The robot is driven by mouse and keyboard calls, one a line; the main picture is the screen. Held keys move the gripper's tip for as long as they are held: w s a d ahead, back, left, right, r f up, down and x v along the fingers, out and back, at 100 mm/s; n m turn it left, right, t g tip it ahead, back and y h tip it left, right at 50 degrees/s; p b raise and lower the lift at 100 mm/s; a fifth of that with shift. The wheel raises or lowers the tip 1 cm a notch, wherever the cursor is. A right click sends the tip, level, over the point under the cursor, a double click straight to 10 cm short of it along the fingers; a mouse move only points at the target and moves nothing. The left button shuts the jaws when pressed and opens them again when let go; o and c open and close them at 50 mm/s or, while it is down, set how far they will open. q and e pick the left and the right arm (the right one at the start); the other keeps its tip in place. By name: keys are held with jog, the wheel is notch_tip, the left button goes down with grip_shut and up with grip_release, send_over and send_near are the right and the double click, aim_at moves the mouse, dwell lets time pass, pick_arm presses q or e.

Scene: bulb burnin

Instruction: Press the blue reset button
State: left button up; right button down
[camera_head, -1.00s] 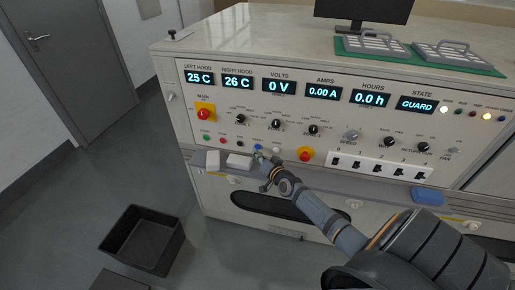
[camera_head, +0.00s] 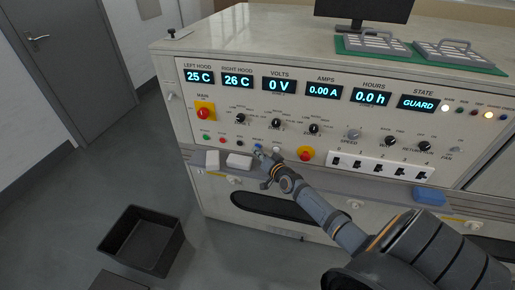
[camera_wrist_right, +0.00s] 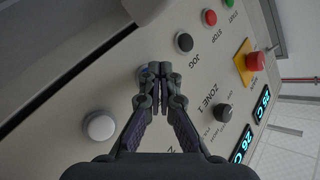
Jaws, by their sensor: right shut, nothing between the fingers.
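The blue reset button (camera_head: 258,146) sits in the lower row of the control panel, between the black jog button (camera_head: 240,146) and a white button (camera_head: 275,149). My right gripper (camera_head: 262,155) is shut and empty, with its tips right at the blue button. In the right wrist view the shut fingertips (camera_wrist_right: 155,69) cover most of the reset button's place, and only a bluish edge shows beside them. Whether the tips touch or push the button in cannot be told. My left gripper is not in view.
A red emergency knob (camera_head: 305,154) is right of my gripper, and a row of black switches (camera_head: 380,167) is further right. Small pale blocks (camera_head: 239,161) and a blue block (camera_head: 429,195) lie on the ledge. A black bin (camera_head: 142,240) stands on the floor.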

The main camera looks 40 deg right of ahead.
jog(key=shift+w+d, duration=0.1)
jog(key=shift+d, duration=0.05)
dwell(0.4)
jog(key=shift+s+a+r+p, duration=0.15)
jog(key=shift+s+a+p, duration=0.25)
jog(key=shift+a+p, duration=0.1)
jog(key=shift+s+a, duration=0.15)
